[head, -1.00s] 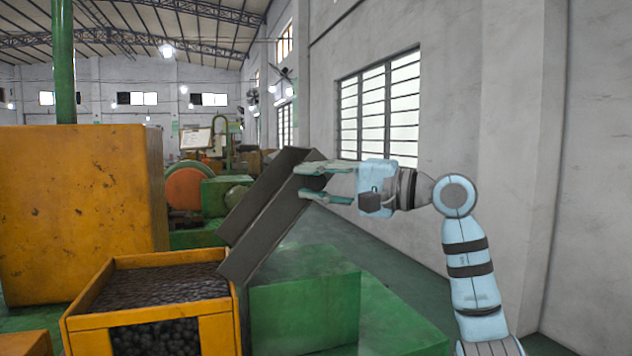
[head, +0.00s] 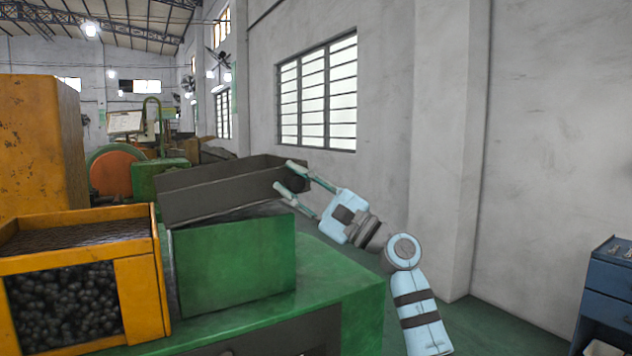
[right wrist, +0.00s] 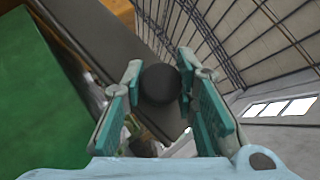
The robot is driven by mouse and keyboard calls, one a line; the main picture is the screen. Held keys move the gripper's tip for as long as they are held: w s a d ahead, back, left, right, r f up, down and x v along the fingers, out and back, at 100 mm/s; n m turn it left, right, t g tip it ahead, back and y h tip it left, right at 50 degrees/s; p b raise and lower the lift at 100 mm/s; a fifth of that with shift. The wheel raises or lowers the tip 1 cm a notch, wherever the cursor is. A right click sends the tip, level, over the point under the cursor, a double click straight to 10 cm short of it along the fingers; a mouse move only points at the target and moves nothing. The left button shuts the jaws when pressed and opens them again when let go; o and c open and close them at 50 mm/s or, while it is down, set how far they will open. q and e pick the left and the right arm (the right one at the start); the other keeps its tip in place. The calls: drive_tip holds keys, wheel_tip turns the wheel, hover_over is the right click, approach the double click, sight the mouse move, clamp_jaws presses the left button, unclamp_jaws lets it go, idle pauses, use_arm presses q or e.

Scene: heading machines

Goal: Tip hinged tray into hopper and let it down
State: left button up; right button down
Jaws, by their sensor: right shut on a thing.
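The hinged tray (head: 228,191) is a long dark grey trough. In the head view it lies over a green block with a slight tilt, its right end a little higher than its left. My right gripper (head: 284,176) is at the tray's right end, shut on a dark round knob (right wrist: 160,84), which shows between the fingers in the right wrist view. The hopper (head: 140,292) is a yellow-framed bin at the lower left, holding many small dark pieces. The tray's left end is beside the hopper's back right corner. The tray's inside is mostly hidden. My left gripper is not in view.
The green block (head: 235,265) stands under the tray on a green machine base. A tall yellow cabinet (head: 40,140) is behind the hopper. A blue drawer unit (head: 607,295) stands at the far right by the grey wall. Floor is clear between it and my right arm.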

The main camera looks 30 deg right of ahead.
drive_tip(key=f+m+b, duration=0.1)
drive_tip(key=f+t+b, duration=0.1)
drive_tip(key=f+m+t+h+b, duration=0.1)
drive_tip(key=shift+w+d+f+m, duration=0.1)
drive_tip(key=shift+d+f+m, duration=0.2)
drive_tip(key=shift+f, duration=0.2)
drive_tip(key=c, duration=1.3)
unclamp_jaws()
drive_tip(key=shift+d, duration=0.1)
drive_tip(key=v, duration=1.2)
